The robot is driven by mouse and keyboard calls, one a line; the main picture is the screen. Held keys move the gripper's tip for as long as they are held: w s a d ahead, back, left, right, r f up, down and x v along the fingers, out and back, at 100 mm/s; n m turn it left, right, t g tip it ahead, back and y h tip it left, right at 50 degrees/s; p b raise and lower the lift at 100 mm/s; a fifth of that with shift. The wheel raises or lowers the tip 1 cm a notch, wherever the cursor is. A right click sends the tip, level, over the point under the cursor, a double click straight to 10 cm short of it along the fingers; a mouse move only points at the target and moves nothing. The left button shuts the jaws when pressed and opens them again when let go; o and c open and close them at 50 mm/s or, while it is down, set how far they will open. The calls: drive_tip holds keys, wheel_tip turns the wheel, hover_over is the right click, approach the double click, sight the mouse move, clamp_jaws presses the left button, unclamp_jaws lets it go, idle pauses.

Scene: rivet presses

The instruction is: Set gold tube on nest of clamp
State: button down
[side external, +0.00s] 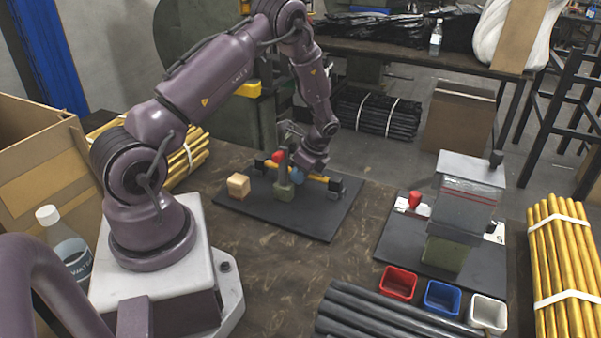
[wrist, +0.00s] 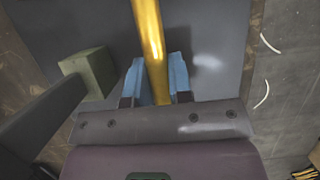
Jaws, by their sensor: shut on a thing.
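My gripper (side external: 298,175) is shut on the gold tube, its blue fingers (wrist: 155,82) on either side of it in the wrist view. The gold tube (wrist: 149,38) runs away from the fingers toward the top of that view. In the side view the tube (side external: 318,178) lies level, low over the clamp, in line with two dark end supports (side external: 335,187) that form its nest. I cannot tell whether it touches them. The clamp (side external: 284,188) has a green body and a red-tipped handle (side external: 278,156) standing up beside my gripper. A greenish block (wrist: 88,72) shows left of the fingers.
A wooden block (side external: 238,186) sits on the clamp's dark base plate (side external: 312,222). A grey press (side external: 468,190) stands to the right. Red (side external: 398,283), blue (side external: 442,298) and white bins (side external: 487,314) and dark tubes (side external: 375,318) line the front. Gold tubes (side external: 563,260) are bundled far right.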

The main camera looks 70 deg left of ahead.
drive_tip(key=c, duration=1)
unclamp_jaws()
drive_tip(key=shift+f, duration=0.1)
drive_tip(key=shift+c, duration=0.2)
